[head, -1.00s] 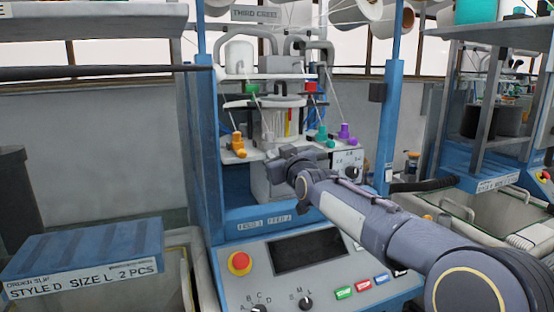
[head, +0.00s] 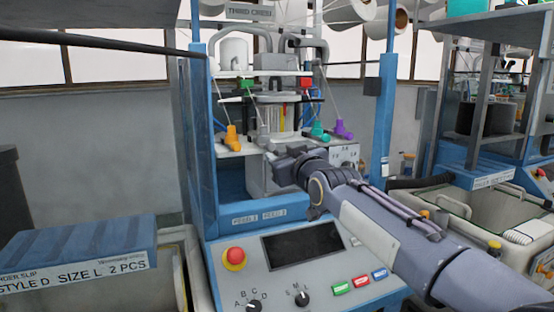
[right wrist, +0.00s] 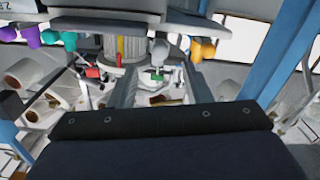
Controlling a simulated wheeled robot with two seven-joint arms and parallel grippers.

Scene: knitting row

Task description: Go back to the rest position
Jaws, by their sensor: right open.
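My right arm reaches in from the lower right of the head view. Its gripper (head: 280,160) is in front of the blue knitting machine (head: 203,150), just below its needle cylinder and coloured yarn guides. In the right wrist view, the two fingers (right wrist: 158,85) stand apart with nothing held between them. That view shows the machine upside down, with purple, teal and orange guides along the top. My left gripper is not in view.
The control panel (head: 335,278) with a red stop button (head: 234,257) lies below my right arm. A blue post (head: 384,120) stands to the right of the gripper. A blue order box (head: 75,250) is at lower left. Another machine (head: 490,165) stands at right.

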